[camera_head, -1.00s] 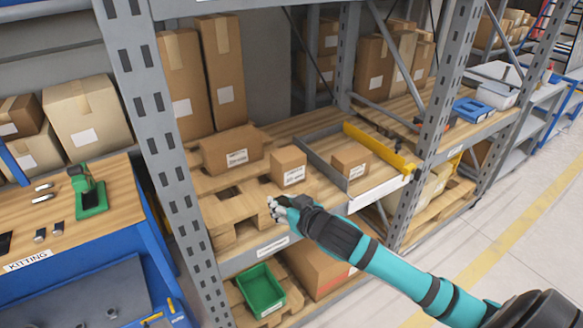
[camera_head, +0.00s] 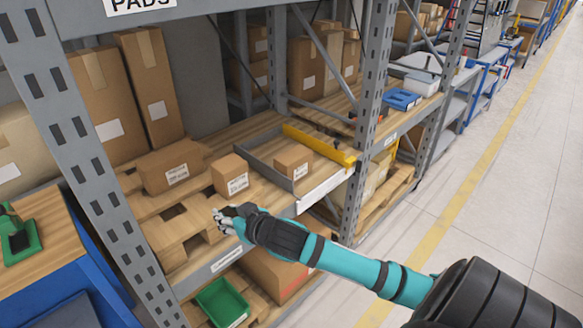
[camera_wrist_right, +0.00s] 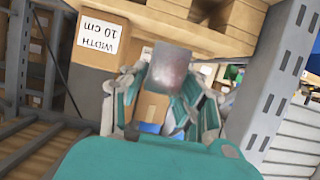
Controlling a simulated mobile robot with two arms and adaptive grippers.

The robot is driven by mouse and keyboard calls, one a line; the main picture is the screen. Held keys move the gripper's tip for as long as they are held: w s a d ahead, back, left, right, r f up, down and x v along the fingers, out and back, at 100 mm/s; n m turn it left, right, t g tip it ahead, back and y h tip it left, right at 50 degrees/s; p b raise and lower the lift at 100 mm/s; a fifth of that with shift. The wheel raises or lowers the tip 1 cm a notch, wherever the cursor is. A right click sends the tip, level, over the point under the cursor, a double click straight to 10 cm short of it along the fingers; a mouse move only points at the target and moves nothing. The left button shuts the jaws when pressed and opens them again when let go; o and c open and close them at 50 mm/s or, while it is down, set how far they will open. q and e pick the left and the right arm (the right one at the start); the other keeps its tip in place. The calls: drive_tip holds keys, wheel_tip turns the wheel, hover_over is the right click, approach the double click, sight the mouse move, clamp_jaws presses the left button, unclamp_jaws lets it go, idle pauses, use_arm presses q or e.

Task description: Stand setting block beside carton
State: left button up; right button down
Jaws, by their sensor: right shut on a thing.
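My right gripper (camera_head: 222,217) reaches in from the right at the front of the shelf, before a small labelled carton (camera_head: 230,175). In the right wrist view, its fingers (camera_wrist_right: 164,95) are shut on a plain grey block (camera_wrist_right: 171,68), the setting block. The block is hard to make out in the head view. A longer carton (camera_head: 173,168) lies left of the small one, and another carton (camera_head: 293,160) sits inside a grey-walled frame. The right wrist view shows a box face reading "WIDTH 10 cm" (camera_wrist_right: 99,40), left of the block. My left gripper is not in view.
A grey upright (camera_head: 80,140) stands left of the shelf bay and another (camera_head: 365,130) right of it. A yellow bar (camera_head: 318,145) edges the frame. Tall cartons (camera_head: 150,85) stand behind. A green bin (camera_head: 222,302) is below.

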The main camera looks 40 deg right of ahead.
idle(0.8)
drive_tip(key=shift+s+a, duration=0.15)
drive_tip(key=shift+a, duration=0.2)
drive_tip(key=s+a+r+b, duration=0.1)
drive_tip(key=s+a+r, duration=0.2)
drive_tip(key=s+a, duration=0.4)
drive_tip(key=shift+s+a+r, duration=0.3)
drive_tip(key=shift+s+a, duration=0.1)
drive_tip(key=shift+s, duration=0.8)
